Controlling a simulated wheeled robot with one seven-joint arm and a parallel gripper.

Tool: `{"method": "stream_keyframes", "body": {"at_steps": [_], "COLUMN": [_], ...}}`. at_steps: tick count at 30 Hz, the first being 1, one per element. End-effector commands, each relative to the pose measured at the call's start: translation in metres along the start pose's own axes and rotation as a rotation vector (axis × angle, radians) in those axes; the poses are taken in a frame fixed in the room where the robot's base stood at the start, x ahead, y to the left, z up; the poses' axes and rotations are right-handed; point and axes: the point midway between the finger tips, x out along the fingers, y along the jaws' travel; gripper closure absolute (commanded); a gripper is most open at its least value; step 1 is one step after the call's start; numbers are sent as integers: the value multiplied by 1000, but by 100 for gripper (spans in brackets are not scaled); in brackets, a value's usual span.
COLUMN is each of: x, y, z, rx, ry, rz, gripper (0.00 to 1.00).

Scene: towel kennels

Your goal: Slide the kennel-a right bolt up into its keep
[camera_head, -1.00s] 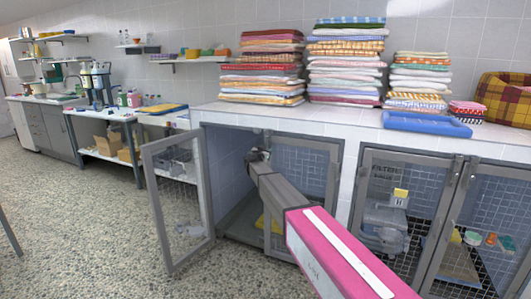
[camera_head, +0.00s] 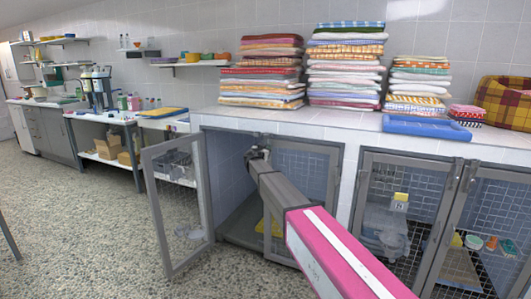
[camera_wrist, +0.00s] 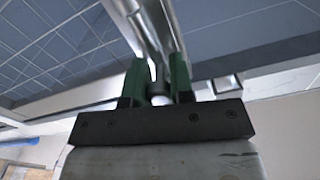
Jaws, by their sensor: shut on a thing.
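Kennel-a is the left kennel under the counter. Its left mesh door (camera_head: 207,195) stands swung open and its right mesh door (camera_head: 305,200) is in its frame. My gripper (camera_head: 257,153) is at the upper left edge of the right door, near the top of the opening. In the wrist view, my gripper's green-padded fingers (camera_wrist: 158,80) are shut on a small dark bolt knob (camera_wrist: 157,72) in front of a grey metal upright (camera_wrist: 148,28). The bolt's tip and its keep cannot be made out; my gripper and arm cover much of that area.
The counter (camera_head: 345,125) above the kennels bears folded towel stacks (camera_head: 345,65), a blue tray (camera_head: 427,126) and a plaid pet bed (camera_head: 505,98). Another kennel (camera_head: 400,215) with mesh doors stands to the right. The speckled floor (camera_head: 90,235) at the left is clear.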

Motion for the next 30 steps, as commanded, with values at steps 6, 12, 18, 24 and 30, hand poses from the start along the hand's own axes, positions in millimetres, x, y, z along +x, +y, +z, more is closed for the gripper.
{"method": "stream_keyframes", "body": {"at_steps": [6,12,18,24,30], "x": [0,0,-9,-36,-74], "y": [-1,-1,0,0,1], "z": [-4,-3,-2,-2,-3], "rx": [-2,-2,-2,-2,-2], "ry": [6,5,4,4,4], "rz": [-2,-1,-1,-2,-2], "gripper": [53,53,53,53,53]}}
